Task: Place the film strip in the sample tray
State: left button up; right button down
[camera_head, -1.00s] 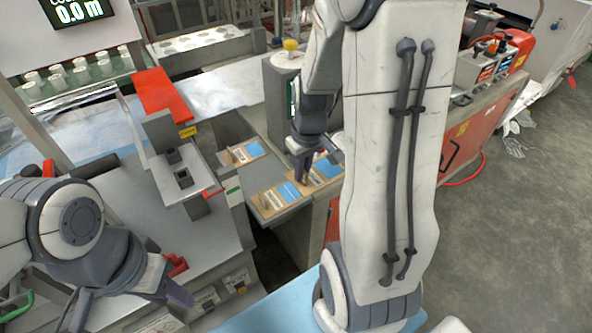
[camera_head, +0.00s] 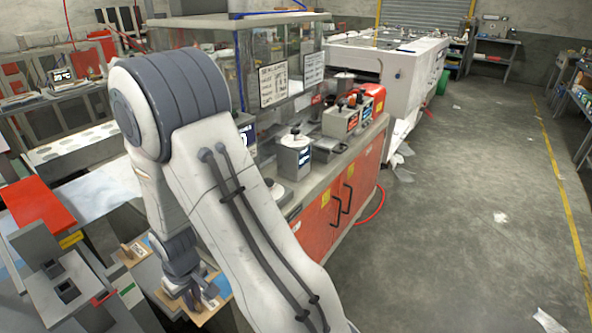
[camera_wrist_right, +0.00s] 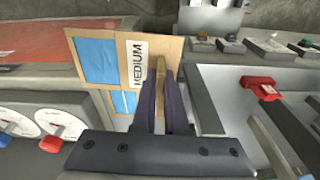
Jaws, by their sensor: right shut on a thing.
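My right gripper (camera_head: 190,300) is low at the left of the head view, among tan cards with blue film. In the right wrist view its dark fingers (camera_wrist_right: 163,100) are shut on a thin upright tan tab. The tab stands against a tan card with a blue film strip (camera_wrist_right: 97,58) and a label reading MEDIUM. Part of a blue-and-tan card (camera_head: 220,285) shows beside the gripper in the head view; another tan card (camera_head: 133,252) lies up and left of it. I cannot tell which thing is the sample tray. My left gripper is out of view.
A grey stand (camera_head: 65,285) with a red panel (camera_head: 38,205) is left of my right gripper. A red-fronted bench (camera_head: 325,215) carries a metal canister (camera_head: 294,155) and small instruments, with a glass enclosure behind. Open floor (camera_head: 460,220) lies to the right.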

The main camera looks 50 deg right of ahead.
aim_at(321, 141)
jog(key=z, duration=2.95)
jog(key=i, duration=2.9)
jog(key=u, duration=2.55)
